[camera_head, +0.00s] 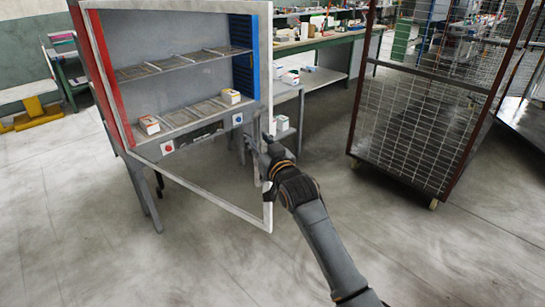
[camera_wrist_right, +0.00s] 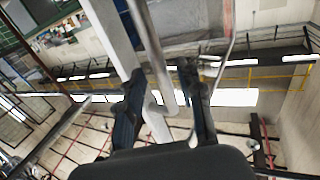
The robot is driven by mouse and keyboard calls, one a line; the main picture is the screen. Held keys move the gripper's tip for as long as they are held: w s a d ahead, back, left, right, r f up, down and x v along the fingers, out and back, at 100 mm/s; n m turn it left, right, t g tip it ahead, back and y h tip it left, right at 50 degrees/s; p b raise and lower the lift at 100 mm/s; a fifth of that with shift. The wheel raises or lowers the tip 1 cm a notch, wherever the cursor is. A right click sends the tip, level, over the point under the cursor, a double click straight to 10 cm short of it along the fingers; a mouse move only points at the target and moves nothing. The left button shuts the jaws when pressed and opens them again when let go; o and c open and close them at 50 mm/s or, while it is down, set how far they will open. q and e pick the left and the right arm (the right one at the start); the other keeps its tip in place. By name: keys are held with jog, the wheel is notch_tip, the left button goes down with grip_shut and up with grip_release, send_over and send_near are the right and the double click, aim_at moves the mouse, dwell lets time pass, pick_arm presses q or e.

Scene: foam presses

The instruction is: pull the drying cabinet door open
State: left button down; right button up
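The drying cabinet (camera_head: 185,25) stands at the upper left in the head view, with a red left side, a blue right side and two rack shelves. Its pale framed door (camera_head: 215,202) is hinged at the left and stands partly open, swung out towards me. My right gripper (camera_head: 268,152) is at the door's free edge. In the right wrist view, the bar handle (camera_wrist_right: 160,65) passes between the fingers of my right gripper (camera_wrist_right: 162,85), with gaps visible on both sides. The pale door frame (camera_wrist_right: 112,38) runs beside the handle. My left gripper is not in view.
Small boxes (camera_head: 149,125) sit on the lower shelf. A tall wire cage trolley (camera_head: 405,125) stands to the right. A workbench (camera_head: 320,40) is behind. The floor (camera_head: 130,235) in front of the cabinet and to the left is clear.

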jog(key=v, duration=1)
jog(key=shift+d, duration=0.15)
